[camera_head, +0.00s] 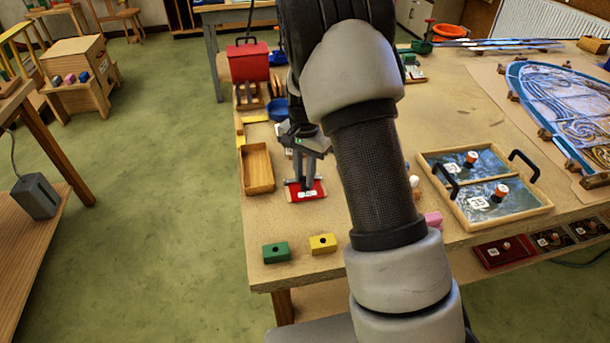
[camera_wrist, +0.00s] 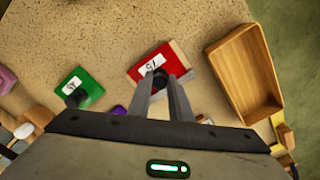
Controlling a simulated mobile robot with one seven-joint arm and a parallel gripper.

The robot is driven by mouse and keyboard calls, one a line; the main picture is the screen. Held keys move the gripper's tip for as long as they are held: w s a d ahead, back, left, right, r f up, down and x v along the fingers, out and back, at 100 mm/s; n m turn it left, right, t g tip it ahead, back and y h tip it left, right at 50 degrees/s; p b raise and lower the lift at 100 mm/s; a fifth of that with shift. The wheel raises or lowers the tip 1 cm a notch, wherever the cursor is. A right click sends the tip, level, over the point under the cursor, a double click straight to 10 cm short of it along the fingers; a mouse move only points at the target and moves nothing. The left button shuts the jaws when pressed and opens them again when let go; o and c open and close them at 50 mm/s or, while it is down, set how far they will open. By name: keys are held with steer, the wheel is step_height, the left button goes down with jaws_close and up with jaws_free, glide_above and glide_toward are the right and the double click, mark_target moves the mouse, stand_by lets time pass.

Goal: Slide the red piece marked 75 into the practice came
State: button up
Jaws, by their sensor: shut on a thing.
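The red piece (camera_wrist: 147,66) with a white label, its mark looking like 75, lies below my gripper in the wrist view. My gripper (camera_wrist: 160,82) is shut on the dark knob of this piece. In the head view the red piece (camera_head: 294,193) is near the left edge of the workbench, under my gripper (camera_head: 306,181). The piece looks level and at or very close to the bench top; I cannot tell if it touches. A pale strip borders its right side in the wrist view. I cannot clearly make out the practice came.
A wooden tray (camera_head: 257,168) stands just left of the red piece. A green labelled piece (camera_wrist: 82,87) shows in the wrist view. Green (camera_head: 276,252) and yellow (camera_head: 322,243) blocks sit at the bench's front. A framed glass case (camera_head: 546,207) and a leaded panel (camera_head: 560,90) are right.

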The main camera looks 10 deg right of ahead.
steer(key=o, duration=1)
steer(key=s+r+n+t+p, duration=0.1)
steer(key=s+r, duration=0.1)
steer(key=r, duration=0.9)
steer(key=s+r, duration=0.2)
steer(key=r, duration=1)
steer(key=s+r+n+t+p, duration=0.1)
steer(key=s+r+n+t, duration=0.1)
steer(key=s, duration=0.9)
steer(key=s+r+n+t+p, duration=0.1)
steer(key=s+r+n, duration=0.3)
steer(key=s, duration=0.8)
steer(key=shift+s+n+t+p, duration=0.3)
steer(key=shift+n+t+p, duration=0.1)
steer(key=shift+n+t, duration=0.5)
